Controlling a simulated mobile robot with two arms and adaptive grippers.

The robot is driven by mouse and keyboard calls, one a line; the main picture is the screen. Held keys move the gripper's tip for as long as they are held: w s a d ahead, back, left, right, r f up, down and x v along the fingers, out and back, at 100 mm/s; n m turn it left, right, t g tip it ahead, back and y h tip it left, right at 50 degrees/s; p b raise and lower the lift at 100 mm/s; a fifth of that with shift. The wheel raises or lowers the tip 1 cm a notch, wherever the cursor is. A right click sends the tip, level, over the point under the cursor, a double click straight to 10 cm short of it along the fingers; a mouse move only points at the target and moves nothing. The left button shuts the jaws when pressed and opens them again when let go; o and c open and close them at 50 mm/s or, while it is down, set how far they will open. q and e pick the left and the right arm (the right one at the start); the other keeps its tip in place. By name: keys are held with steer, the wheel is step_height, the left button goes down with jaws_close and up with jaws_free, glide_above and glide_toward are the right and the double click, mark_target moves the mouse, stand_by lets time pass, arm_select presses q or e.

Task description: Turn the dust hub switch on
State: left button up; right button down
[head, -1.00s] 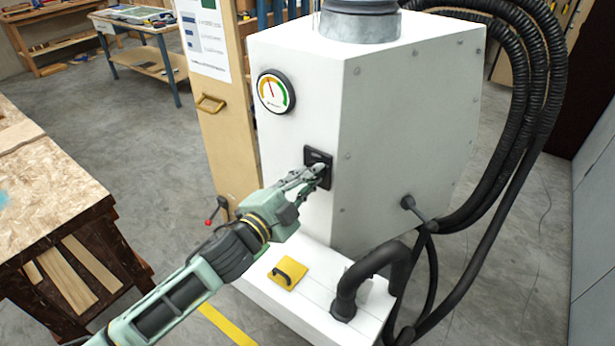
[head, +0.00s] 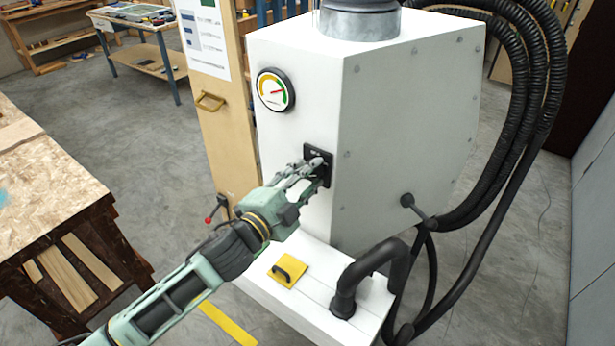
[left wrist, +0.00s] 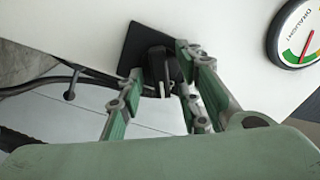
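The dust hub is a white cabinet (head: 400,130). Its switch is a black square plate (head: 327,153) on the front face, near the right front edge, with a black lever (left wrist: 158,70) seen in the left wrist view. My left gripper (head: 316,168) is at the switch, and its fingers cover part of the plate in the head view. In the left wrist view its fingers (left wrist: 160,92) stand apart, one on each side of the lever; contact is hard to tell. The round gauge (head: 275,90) above left has its needle pointing right, toward green. My right gripper is not in view.
A black pipe (head: 372,268) and a yellow plate with a black handle (head: 287,271) are on the white base below the switch. Black hoses (head: 535,100) hang at the right. A wooden workbench (head: 45,190) stands at the left, with open floor between.

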arm_select(q)
steer(key=v, duration=1.2)
stand_by(0.4)
